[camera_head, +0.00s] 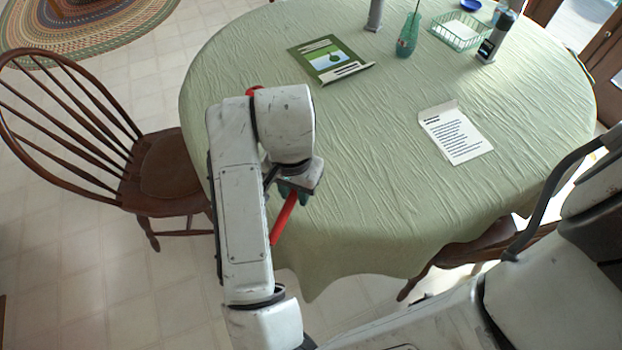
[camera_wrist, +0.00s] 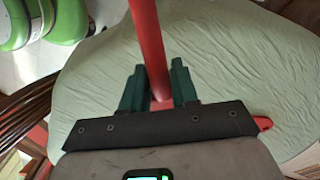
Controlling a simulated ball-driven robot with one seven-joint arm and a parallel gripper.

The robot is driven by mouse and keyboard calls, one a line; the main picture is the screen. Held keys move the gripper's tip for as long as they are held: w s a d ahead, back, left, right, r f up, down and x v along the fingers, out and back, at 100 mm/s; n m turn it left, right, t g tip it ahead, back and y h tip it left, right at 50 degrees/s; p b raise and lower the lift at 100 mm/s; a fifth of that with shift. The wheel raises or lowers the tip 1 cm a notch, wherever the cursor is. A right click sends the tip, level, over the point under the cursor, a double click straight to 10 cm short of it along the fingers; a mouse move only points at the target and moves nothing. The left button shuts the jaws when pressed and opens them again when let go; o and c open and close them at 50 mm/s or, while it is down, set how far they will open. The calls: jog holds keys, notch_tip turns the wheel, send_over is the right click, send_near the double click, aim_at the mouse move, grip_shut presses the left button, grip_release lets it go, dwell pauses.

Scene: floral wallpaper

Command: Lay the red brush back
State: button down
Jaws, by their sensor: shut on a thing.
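The red brush shows as a long red handle (camera_head: 284,218) below my gripper in the head view. In the wrist view the handle (camera_wrist: 150,50) runs up from between the two green fingers to the top edge. My gripper (camera_wrist: 159,92) is shut on this handle. In the head view my gripper (camera_head: 291,190) is above the near left part of the table, partly hidden by my arm. The brush's bristle end cannot be made out.
The round table (camera_head: 375,210) has a green cloth with bare middle and front. A wooden chair (camera_head: 165,165) stands left. A small red piece (camera_head: 253,91) shows behind my arm.

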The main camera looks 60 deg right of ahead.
jog(key=d+f, duration=0.4)
jog(key=w+d+f, duration=0.1)
jog(key=d+f, duration=0.1)
jog(key=d, duration=0.1)
jog(key=shift+f, duration=0.3)
jog(key=shift+w+d+f+p, duration=0.1)
jog(key=shift+d+f+p, duration=0.1)
jog(key=shift+f, duration=0.7)
jog(key=shift+d+f+p, duration=0.1)
jog(key=shift+f+p, duration=0.1)
jog(key=shift+f, duration=0.7)
jog(key=shift+f, duration=0.2)
jog(key=c, duration=0.9)
grip_release()
jog(key=shift+o, duration=0.2)
jog(key=shift+r, duration=0.15)
